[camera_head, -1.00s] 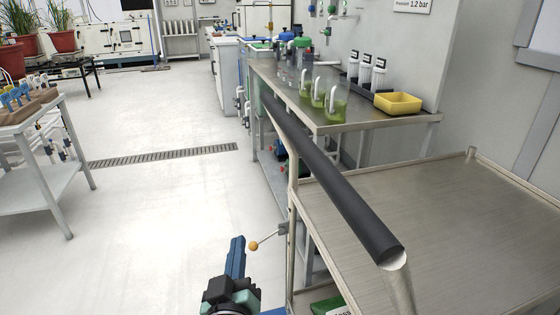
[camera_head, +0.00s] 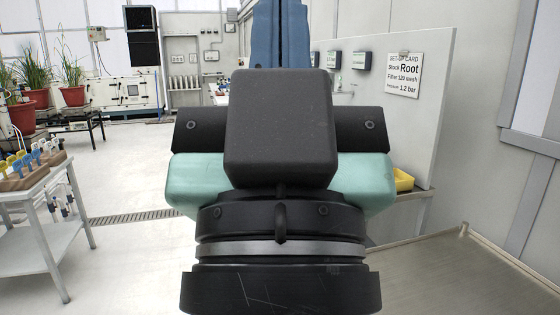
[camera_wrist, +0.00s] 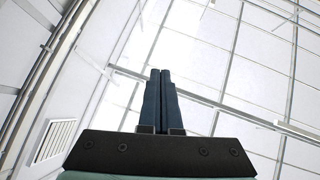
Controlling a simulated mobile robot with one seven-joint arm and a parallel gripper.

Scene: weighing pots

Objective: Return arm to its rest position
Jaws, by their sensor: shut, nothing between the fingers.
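My gripper (camera_head: 280,35) stands upright close in front of the head camera, with its blue fingers pointing up past the top of the picture. Its dark block and teal housing fill the middle of the head view and hide much of the room behind. In the wrist view my gripper (camera_wrist: 159,80) shows its two blue fingers side by side, shut with nothing between them. The wrist camera looks up at the white ceiling and its beams.
A metal table (camera_head: 470,270) is at the lower right, with the yellow tray (camera_head: 403,181) partly hidden behind my gripper. A white trolley (camera_head: 40,235) with pegs stands at the left. Potted plants (camera_head: 73,95) stand farther back. The floor (camera_head: 120,260) between is clear.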

